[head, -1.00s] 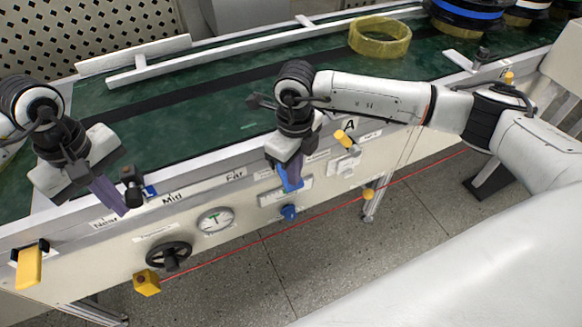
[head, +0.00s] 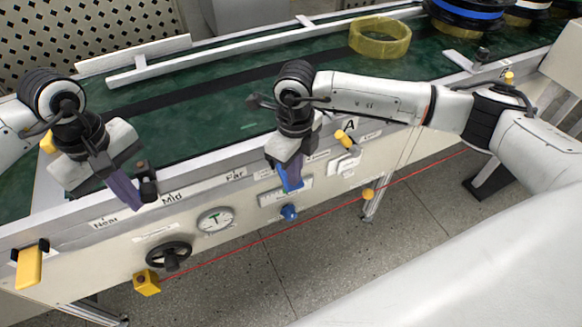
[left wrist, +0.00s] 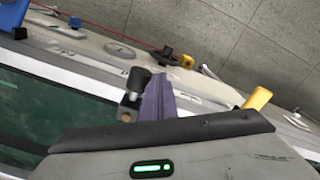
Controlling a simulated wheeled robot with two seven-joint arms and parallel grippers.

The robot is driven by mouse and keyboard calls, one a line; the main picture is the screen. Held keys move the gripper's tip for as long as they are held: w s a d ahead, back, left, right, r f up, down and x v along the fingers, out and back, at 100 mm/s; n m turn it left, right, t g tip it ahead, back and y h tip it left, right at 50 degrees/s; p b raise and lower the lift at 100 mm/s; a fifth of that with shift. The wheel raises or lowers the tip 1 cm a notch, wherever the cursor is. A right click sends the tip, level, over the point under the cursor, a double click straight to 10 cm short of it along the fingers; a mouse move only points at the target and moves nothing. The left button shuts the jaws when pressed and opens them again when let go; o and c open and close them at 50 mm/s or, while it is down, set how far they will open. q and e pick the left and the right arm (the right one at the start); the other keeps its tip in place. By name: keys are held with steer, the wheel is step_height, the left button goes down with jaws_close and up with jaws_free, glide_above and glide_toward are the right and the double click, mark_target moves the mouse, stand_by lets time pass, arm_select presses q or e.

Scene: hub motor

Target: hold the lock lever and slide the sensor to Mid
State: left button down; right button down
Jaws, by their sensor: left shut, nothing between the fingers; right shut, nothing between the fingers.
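The sensor (head: 148,186), a small black block with a brown top, sits on the conveyor's front rail just left of the Mid label (head: 172,198). My left gripper (head: 128,196) is shut and empty, its purple fingers against or very close to the sensor's left side. The left wrist view shows the sensor (left wrist: 136,90) right beside the purple fingers (left wrist: 157,100).
The Near label (head: 105,222) is left of the sensor. A gauge (head: 215,220), black handwheel (head: 169,255), blue knob (head: 289,212) and yellow box (head: 146,282) are on or by the front panel. A yellow ring (head: 380,37) lies on the green belt (head: 215,110).

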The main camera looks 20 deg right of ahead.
arm_select(q)
steer(key=shift+d, duration=0.4)
arm_select(e)
steer(key=shift+s+d+f, duration=0.1)
steer(key=shift+f, duration=0.3)
arm_select(q)
steer(key=shift+d, duration=0.1)
steer(key=shift+d, duration=0.35)
step_height(320, 180, up, 9)
steer(key=a, duration=0.1)
steer(key=shift+a, duration=0.15)
stand_by(0.7)
